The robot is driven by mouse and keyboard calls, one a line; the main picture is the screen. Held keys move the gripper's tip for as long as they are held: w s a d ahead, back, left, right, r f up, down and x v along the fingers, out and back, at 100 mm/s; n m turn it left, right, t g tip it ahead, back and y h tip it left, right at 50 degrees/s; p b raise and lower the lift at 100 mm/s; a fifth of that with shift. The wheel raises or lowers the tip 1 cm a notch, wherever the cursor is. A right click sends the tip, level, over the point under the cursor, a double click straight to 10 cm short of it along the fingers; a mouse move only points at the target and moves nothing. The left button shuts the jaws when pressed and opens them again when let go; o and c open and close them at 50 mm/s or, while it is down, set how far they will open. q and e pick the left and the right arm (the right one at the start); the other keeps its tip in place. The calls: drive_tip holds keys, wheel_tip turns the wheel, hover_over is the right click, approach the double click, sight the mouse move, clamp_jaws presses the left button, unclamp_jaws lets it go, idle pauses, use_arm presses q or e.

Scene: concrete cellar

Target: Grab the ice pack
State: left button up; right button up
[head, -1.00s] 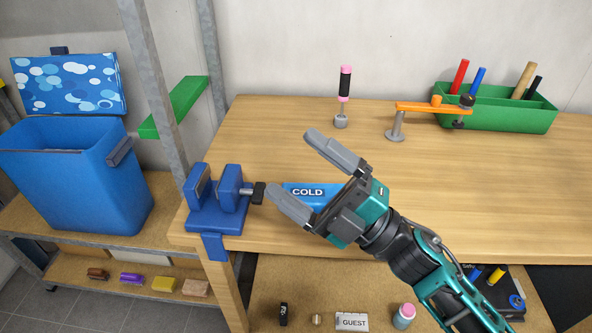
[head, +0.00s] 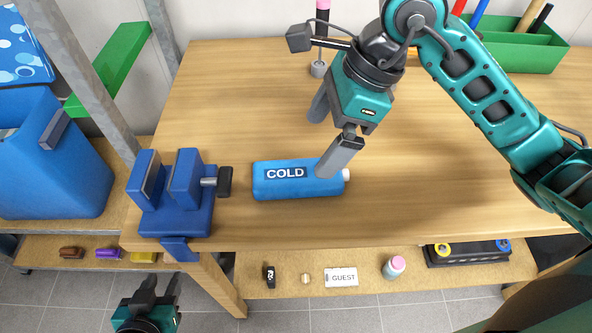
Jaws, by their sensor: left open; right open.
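The ice pack (head: 265,188) is a blue block with a dark "COLD" label and a white cap at its right end. It lies flat on the wooden workbench (head: 420,205), near the front edge. My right gripper (head: 322,145) is open and empty, with its fingers pointing down and left. One finger overlaps the right part of the ice pack in the picture; I cannot tell whether it touches. The other finger is behind the pack. My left gripper (head: 160,283) is open and empty at the bottom left, in front of and below the bench.
A blue vise (head: 184,200) stands left of the ice pack, its handle close to it. A pink-and-black tool (head: 318,68) stands behind. A green tray (head: 525,50) with pens is at the back right. A lower shelf (head: 365,283) holds small items. A blue bin (head: 50,170) is at left.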

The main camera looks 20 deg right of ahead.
sight(299, 172)
drive_tip(key=x, duration=0.9)
drive_tip(key=shift+c, duration=0.4)
drive_tip(key=c, duration=1.2)
drive_tip(key=shift+c, duration=0.2)
drive_tip(key=shift+r, duration=0.15)
